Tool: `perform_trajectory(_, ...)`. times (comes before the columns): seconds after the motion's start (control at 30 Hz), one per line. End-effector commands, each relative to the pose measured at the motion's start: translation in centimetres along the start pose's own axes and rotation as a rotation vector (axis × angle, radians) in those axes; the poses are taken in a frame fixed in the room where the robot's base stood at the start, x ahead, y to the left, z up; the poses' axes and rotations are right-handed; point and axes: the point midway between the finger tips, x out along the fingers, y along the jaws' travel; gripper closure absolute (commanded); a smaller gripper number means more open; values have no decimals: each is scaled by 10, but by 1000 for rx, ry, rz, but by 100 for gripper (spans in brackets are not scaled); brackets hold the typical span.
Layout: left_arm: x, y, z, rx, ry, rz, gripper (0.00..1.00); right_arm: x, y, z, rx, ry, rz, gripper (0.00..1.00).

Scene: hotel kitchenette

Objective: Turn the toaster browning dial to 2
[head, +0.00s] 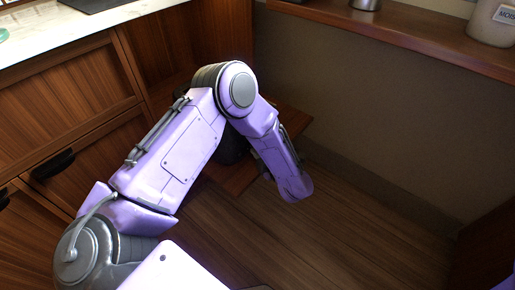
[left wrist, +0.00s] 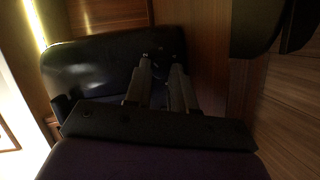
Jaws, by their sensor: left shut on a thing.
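In the left wrist view a glossy black body (left wrist: 90,72), which looks like the toaster, fills the middle left. The two grey fingers of my left gripper (left wrist: 162,68) reach its dark face with a narrow gap between them. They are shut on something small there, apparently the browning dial. The dial and any numbers on it are too dark and covered to make out. In the head view my left arm comes in from the left, bends at the elbow and points down; its gripper cannot be made out. My right gripper is in neither view.
A wooden shelf (head: 290,118) shows behind my left arm. Wooden cabinets (head: 70,85) with a pale counter (head: 45,32) stand at the left. A wooden ledge (head: 410,38) along the wall holds a pale canister (head: 490,22). The wooden floor (head: 340,225) at lower right is clear.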

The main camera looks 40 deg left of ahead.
Motion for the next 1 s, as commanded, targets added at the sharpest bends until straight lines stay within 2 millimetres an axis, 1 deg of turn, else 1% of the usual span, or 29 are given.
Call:
perform_trajectory(0.03, 0, 0, 0, 0, 1, 0, 100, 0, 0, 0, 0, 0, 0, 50)
perform_trajectory(0.07, 0, 0, 0, 0, 1, 0, 73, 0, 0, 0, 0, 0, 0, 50)
perform_trajectory(0.1, 0, 0, 0, 0, 1, 0, 60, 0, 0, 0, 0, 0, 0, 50)
perform_trajectory(0.13, 0, 0, 0, 0, 1, 0, 50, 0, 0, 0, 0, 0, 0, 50)
perform_trajectory(0.37, 0, 0, 0, 1, 1, 0, 50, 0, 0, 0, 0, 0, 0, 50)
perform_trajectory(0.47, -4, 1, 0, 1, 0, 0, 50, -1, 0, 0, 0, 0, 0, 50)
perform_trajectory(0.57, -19, 2, 1, 2, -4, 0, 50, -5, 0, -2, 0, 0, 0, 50)
perform_trajectory(0.8, -76, 2, 0, 3, -3, 1, 50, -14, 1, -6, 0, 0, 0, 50)
perform_trajectory(0.9, -93, 1, 0, 2, -1, 1, 50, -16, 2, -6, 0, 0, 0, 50)
perform_trajectory(1.0, -103, 0, 0, 2, -1, 0, 50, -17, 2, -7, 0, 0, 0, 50)
